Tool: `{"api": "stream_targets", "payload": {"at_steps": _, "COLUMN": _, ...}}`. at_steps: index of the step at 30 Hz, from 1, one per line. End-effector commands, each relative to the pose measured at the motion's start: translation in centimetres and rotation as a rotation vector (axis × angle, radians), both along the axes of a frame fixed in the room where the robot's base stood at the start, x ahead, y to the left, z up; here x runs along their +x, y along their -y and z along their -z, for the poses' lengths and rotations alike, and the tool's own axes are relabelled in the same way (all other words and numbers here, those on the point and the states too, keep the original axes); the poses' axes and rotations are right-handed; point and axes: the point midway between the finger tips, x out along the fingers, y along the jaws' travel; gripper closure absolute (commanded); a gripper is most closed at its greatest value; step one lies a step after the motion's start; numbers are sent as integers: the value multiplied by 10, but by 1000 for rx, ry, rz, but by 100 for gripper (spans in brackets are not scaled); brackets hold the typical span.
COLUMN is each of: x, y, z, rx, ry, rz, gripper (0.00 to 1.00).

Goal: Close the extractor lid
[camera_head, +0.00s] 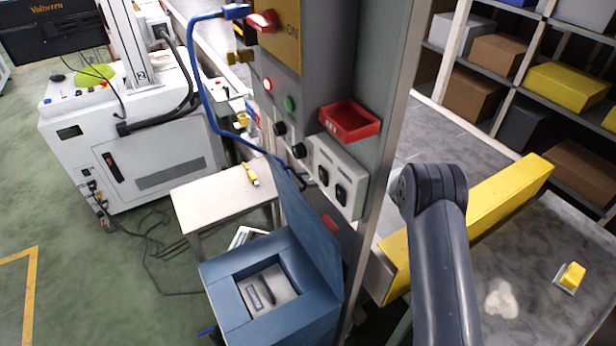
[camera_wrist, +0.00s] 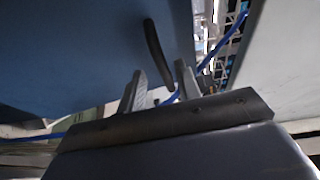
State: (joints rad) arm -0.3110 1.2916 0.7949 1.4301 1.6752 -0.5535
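The extractor (camera_head: 215,290) is a blue box at the bottom centre of the head view. Its blue lid (camera_head: 308,235) stands up, open, at the box's right side. Inside the box is a light panel with a dark slot or bar (camera_head: 268,290). In the wrist view a large blue surface, which looks like the lid (camera_wrist: 80,55), fills the left, with a curved black handle (camera_wrist: 154,42) at its right edge. My gripper (camera_wrist: 162,78) is open, and the handle's lower end shows between its fingertips. Contact cannot be told. The head view hides my gripper.
A grey control cabinet (camera_head: 345,60) with a red tray (camera_head: 350,121) stands close behind the lid. A blue cable (camera_head: 205,95) hangs before it. A white table (camera_head: 215,197) is left. My dark arm is right, near a yellow beam (camera_head: 510,195).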

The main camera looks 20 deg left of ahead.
Motion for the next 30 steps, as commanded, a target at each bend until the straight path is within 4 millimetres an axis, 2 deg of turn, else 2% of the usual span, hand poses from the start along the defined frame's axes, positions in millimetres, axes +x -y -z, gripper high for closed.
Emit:
{"api": "stream_targets", "payload": {"at_steps": 8, "x": 3, "y": 5, "z": -1, "rx": 2, "ry": 2, "rz": 2, "gripper": 68}}
{"api": "stream_targets", "payload": {"at_steps": 11, "x": 10, "y": 17, "z": 0, "rx": 3, "ry": 3, "rz": 4, "gripper": 68}}
{"api": "stream_targets", "payload": {"at_steps": 21, "x": 39, "y": 76, "z": -4, "rx": 2, "ry": 3, "rz": 3, "gripper": 68}}
{"api": "stream_targets", "payload": {"at_steps": 25, "x": 46, "y": 90, "z": -6, "rx": 1, "ry": 3, "rz": 1, "gripper": 68}}
{"api": "stream_targets", "payload": {"at_steps": 30, "x": 49, "y": 96, "z": -8, "rx": 0, "ry": 1, "rz": 0, "gripper": 68}}
